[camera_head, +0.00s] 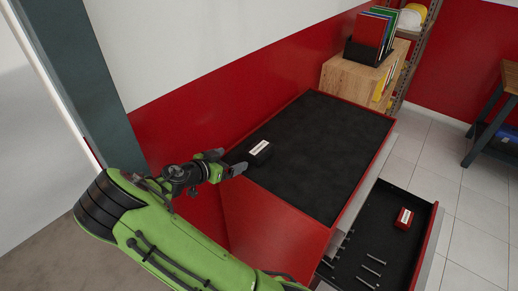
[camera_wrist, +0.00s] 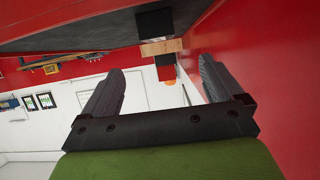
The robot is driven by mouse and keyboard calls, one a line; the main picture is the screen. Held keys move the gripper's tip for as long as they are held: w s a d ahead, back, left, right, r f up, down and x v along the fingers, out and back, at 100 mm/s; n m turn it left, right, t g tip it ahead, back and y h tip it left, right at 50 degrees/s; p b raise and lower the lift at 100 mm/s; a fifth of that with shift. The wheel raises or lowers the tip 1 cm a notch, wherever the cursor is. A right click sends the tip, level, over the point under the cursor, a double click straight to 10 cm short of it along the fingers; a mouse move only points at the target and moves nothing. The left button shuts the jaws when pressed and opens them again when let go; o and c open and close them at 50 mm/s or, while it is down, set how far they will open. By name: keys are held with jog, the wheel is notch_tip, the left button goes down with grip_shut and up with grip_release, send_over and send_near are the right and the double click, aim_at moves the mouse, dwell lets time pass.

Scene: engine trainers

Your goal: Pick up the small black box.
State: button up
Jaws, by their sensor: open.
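The small black box (camera_head: 260,152) with a white label on top lies near the left edge of the black top of a red cabinet (camera_head: 335,140). My gripper (camera_head: 231,160) is open and empty, just left of the box at the cabinet's edge, with its fingers pointing toward the box. A gap between the fingertips and the box cannot be judged in the head view. In the wrist view, which looks upside down, a black block that seems to be the box (camera_wrist: 155,22) shows beyond the open fingers (camera_wrist: 160,72), toward the top of the picture.
An open drawer (camera_head: 345,262) at the lower right holds a red box (camera_head: 403,218) with a white label and several metal pins. A wooden cabinet (camera_head: 350,82) with a folder holder (camera_head: 368,50) stands behind. A red-and-white wall runs along the left. The rest of the black top is clear.

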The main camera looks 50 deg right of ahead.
aim_at(255, 151)
jog(key=p+x, duration=0.1)
jog(key=x, duration=1.5)
jog(key=shift+s+p, duration=0.15)
jog(key=shift+p, duration=0.25)
jog(key=shift+a, duration=0.1)
jog(key=shift+c, duration=1.2)
jog(key=c, duration=0.9)
jog(key=shift+o, duration=0.2)
notch_tip(255, 151, up, 18)
